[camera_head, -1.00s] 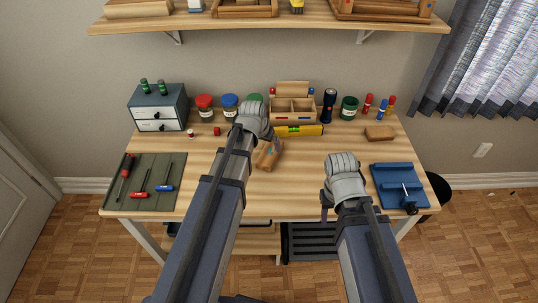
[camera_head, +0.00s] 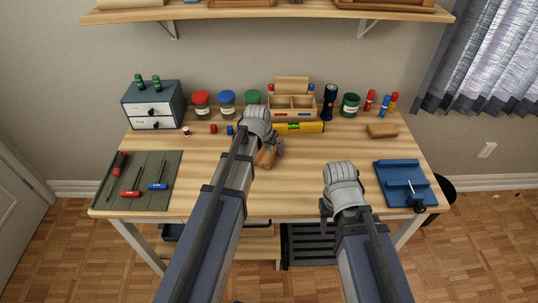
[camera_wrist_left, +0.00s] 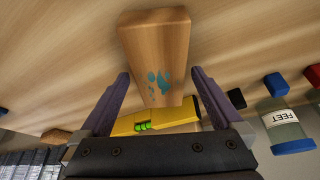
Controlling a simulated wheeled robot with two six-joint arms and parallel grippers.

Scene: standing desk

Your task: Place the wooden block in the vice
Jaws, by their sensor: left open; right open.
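The wooden block (camera_head: 265,158) lies on the desk near the middle, partly hidden by my left arm. In the left wrist view the block (camera_wrist_left: 156,50) shows blue drop marks on its near face. My left gripper (camera_head: 268,146) is open over the block's far end. In the left wrist view its fingers (camera_wrist_left: 158,78) stand on either side of the block's marked end, with gaps on both sides. The blue vice (camera_head: 396,174) stands at the desk's right side, its screw handle towards the front. My right gripper (camera_head: 328,207) is open and empty, left of the vice; its fingers are partly hidden.
A yellow level (camera_head: 305,128) lies just behind the block, before a wooden organizer (camera_head: 292,113). Jars (camera_head: 201,104) and a drawer box (camera_head: 153,108) stand at the back left. A mat with screwdrivers (camera_head: 164,197) lies left. A brown block-like piece (camera_head: 382,131) lies behind the vice.

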